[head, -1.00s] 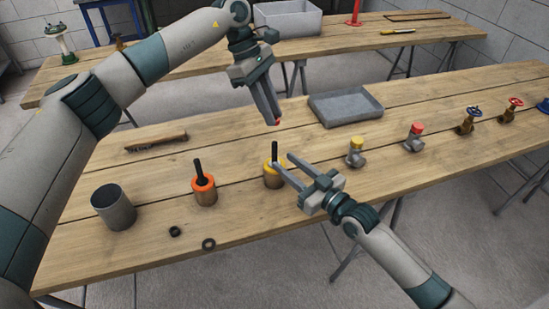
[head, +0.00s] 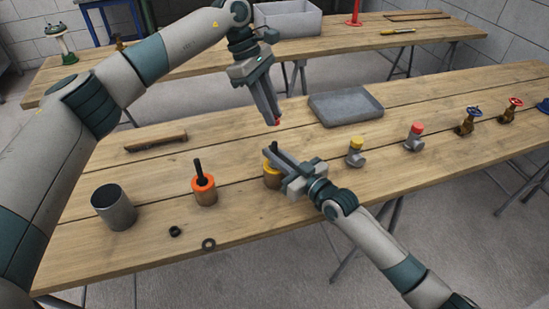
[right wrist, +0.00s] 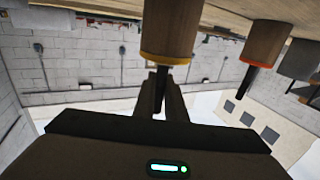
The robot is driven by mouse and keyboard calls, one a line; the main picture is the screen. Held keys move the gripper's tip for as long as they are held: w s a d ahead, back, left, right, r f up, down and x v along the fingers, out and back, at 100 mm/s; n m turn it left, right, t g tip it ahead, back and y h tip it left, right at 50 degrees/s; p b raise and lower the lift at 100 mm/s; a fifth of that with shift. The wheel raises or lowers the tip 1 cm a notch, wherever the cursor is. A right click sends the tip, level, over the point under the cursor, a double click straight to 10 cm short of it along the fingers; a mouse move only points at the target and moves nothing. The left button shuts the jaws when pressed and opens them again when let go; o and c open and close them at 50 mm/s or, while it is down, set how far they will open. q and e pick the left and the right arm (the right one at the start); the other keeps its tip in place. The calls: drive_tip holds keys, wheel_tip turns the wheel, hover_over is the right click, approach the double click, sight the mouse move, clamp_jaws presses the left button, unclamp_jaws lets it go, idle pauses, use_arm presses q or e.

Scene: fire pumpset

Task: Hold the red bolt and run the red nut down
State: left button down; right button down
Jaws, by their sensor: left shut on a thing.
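My left gripper (head: 272,112) is shut on a small red piece (head: 277,122), mostly hidden by the fingers, high above the table. My right gripper (head: 268,152) is at the wooden holder with a yellow ring (head: 272,178). In the right wrist view this holder (right wrist: 172,30) hangs upside down, its dark bolt (right wrist: 160,88) between my close-set fingertips; contact cannot be told. A second wooden holder (head: 205,196) with an orange-red ring and an upright black bolt (head: 199,170) stands to the left. It also shows in the right wrist view (right wrist: 265,42).
A black nut (head: 175,231) and a grey ring (head: 208,244) lie near the front edge. A grey cup (head: 113,210) stands at the left, a wooden brush (head: 155,142) behind it. A grey tray (head: 345,110) and several valves (head: 414,138) are to the right.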

use_arm(q)
hover_over(274, 142)
drive_tip(key=shift+w+a+f, duration=0.1)
drive_tip(key=shift+a+f, duration=0.1)
drive_tip(key=shift+f, duration=1.05)
drive_tip(key=shift+w+a+f, duration=0.1)
drive_tip(key=shift+a+f, duration=0.1)
drive_tip(key=shift+f, duration=1)
drive_tip(key=shift+f, duration=0.9)
drive_tip(key=shift+f, duration=0.6)
drive_tip(key=m, duration=0.2)
drive_tip(key=m+g+y, duration=0.1)
drive_tip(key=m, duration=0.1)
drive_tip(key=shift+w+d, duration=0.2)
drive_tip(key=m+g+y, duration=0.1)
drive_tip(key=m, duration=0.2)
drive_tip(key=shift+w+d+m, duration=0.1)
drive_tip(key=shift+d+m, duration=0.05)
drive_tip(key=shift+m, duration=0.25)
drive_tip(key=m+y, duration=0.2)
drive_tip(key=m, duration=0.2)
drive_tip(key=shift+d+m, duration=0.15)
drive_tip(key=shift+m, duration=0.25)
drive_tip(key=m+y, duration=0.1)
drive_tip(key=m, duration=0.3)
